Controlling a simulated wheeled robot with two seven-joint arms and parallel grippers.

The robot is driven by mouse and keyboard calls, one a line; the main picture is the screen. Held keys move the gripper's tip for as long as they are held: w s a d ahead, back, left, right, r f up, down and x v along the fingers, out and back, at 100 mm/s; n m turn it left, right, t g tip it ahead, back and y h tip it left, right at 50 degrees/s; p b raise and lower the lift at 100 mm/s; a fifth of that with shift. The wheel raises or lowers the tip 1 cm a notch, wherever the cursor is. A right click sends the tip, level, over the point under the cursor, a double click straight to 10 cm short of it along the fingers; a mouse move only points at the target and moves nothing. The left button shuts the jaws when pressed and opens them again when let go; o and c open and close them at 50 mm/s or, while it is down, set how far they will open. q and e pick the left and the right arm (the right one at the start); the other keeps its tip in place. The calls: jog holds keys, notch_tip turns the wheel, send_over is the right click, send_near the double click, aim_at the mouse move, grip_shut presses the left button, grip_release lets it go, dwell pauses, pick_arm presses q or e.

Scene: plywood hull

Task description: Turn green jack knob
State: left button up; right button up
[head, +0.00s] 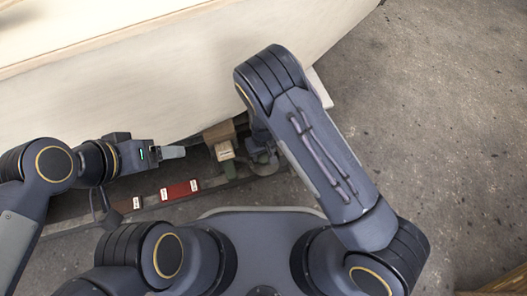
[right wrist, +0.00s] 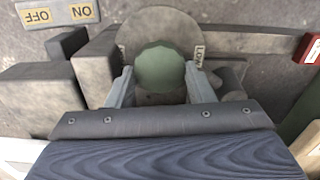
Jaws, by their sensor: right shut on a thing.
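The green jack knob (right wrist: 160,67) shows in the right wrist view, faceted at its rim, in front of a round grey plate (right wrist: 128,40). My right gripper (right wrist: 160,75) is shut on the knob, one finger on each side. A "LOW" label (right wrist: 199,55) is beside the right finger. In the head view I cannot make out the knob; my right arm reaches over the low gear beside the hull. My left gripper (head: 172,152) is at the left, apart from the knob. I cannot tell whether its fingers are open or shut.
The pale plywood hull (head: 140,80) fills the upper left. Below it are a brown block (head: 219,133) and a red block (head: 180,190) on a rail. Grey blocks (right wrist: 40,95) and ON and OFF labels (right wrist: 81,11) are left of the knob. Concrete floor at right is clear.

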jog(key=m+p, duration=0.1)
jog(key=m, duration=0.2)
jog(key=shift+r, duration=0.1)
jog(key=m+p, duration=0.1)
jog(key=m, duration=0.4)
jog(key=shift+d, duration=0.15)
jog(key=m+p, duration=0.1)
jog(key=m, duration=0.3)
jog(key=shift+d, duration=0.1)
jog(key=shift+s+m+p, duration=0.1)
jog(key=shift+m+p, duration=0.35)
jog(key=shift+m, duration=1.65)
jog(key=o, duration=0.7)
